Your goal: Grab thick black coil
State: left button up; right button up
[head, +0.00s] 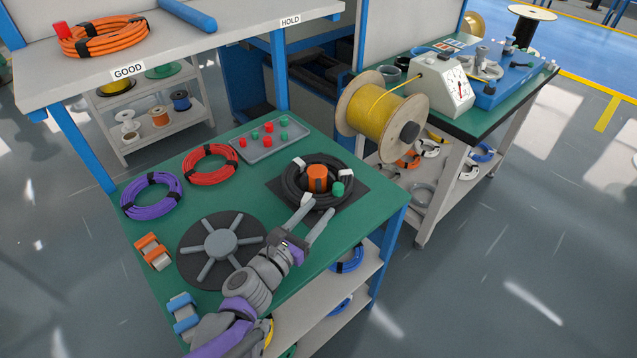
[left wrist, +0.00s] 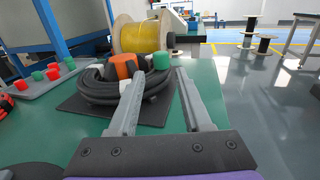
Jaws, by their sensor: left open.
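The thick black coil (head: 291,183) lies on a dark square mat (head: 358,187) on the green table. White wraps show on it, and an orange cylinder (head: 317,178) and a green piece (head: 338,189) sit at its middle or on it. My left gripper (head: 317,206) is open at the coil's near side, its fingers pointing toward it. In the left wrist view the coil (left wrist: 95,88) is ahead of the fingers (left wrist: 158,78), and the left finger overlaps it in the picture. I cannot tell whether they touch. My right gripper is out of view.
A grey tray (head: 257,155) with red and green pieces lies behind. Red (head: 210,165) and purple (head: 152,196) coils and a grey spoked disc (head: 190,250) lie to the left. A yellow cable spool (head: 375,122) stands beyond the table's right corner.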

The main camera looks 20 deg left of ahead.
aim_at(335, 192)
pick_arm(q)
jog(key=b+x, duration=0.1)
jog(key=x, duration=0.8)
jog(key=shift+d, duration=0.15)
grip_shut()
dwell(1.1)
